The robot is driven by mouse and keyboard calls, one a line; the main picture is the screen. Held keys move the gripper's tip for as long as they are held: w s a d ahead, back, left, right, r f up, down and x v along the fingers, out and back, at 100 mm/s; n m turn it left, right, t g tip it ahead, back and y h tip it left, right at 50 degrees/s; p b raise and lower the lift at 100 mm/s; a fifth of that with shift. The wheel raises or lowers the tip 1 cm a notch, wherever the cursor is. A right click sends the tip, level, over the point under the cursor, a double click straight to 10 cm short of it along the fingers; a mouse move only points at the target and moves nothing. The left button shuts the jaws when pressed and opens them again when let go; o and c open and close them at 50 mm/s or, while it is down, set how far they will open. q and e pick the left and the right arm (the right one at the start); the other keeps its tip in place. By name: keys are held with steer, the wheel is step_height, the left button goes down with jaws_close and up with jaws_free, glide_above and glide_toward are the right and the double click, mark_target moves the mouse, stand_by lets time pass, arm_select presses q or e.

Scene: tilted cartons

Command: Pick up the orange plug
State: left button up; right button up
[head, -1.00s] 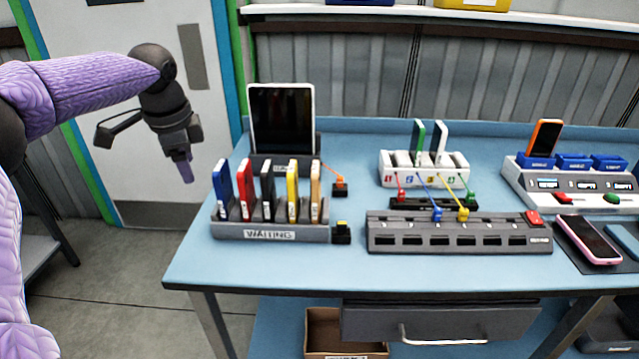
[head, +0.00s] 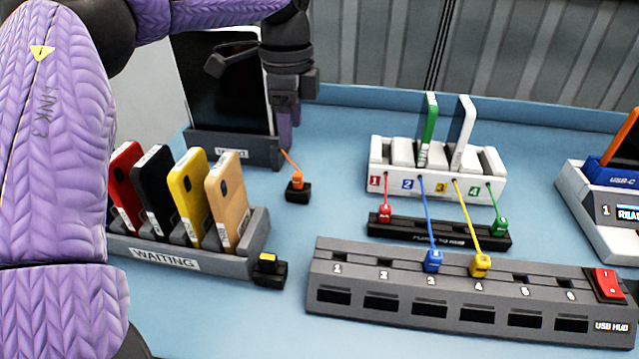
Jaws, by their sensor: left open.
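The orange plug (head: 297,180) sits upright in a small black holder (head: 298,193) on the blue table, with a short orange cable rising from it to the upper left. My left gripper (head: 287,135) points down above and behind the plug, in front of the dark tablet. Its purple fingers are apart from the plug, and nothing shows between them. My left arm fills the left side of the view. My right gripper is not in view.
The tablet (head: 222,85) stands behind the plug. The WAITING rack (head: 165,260) with several phones is to the left. A black block with a yellow top (head: 268,264) is in front. The USB hub (head: 440,300) and white charging dock (head: 440,186) stand to the right.

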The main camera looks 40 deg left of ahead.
mark_target(298, 174)
arm_select(q)
steer(key=shift+w+f, duration=0.3)
steer(key=shift+f, duration=0.35)
step_height(298, 174, down, 9)
steer(key=b, duration=0.4)
steer(key=shift+d+f+b, duration=0.1)
steer(key=shift+b, duration=0.2)
steer(key=shift+f, duration=0.15)
jaws_close()
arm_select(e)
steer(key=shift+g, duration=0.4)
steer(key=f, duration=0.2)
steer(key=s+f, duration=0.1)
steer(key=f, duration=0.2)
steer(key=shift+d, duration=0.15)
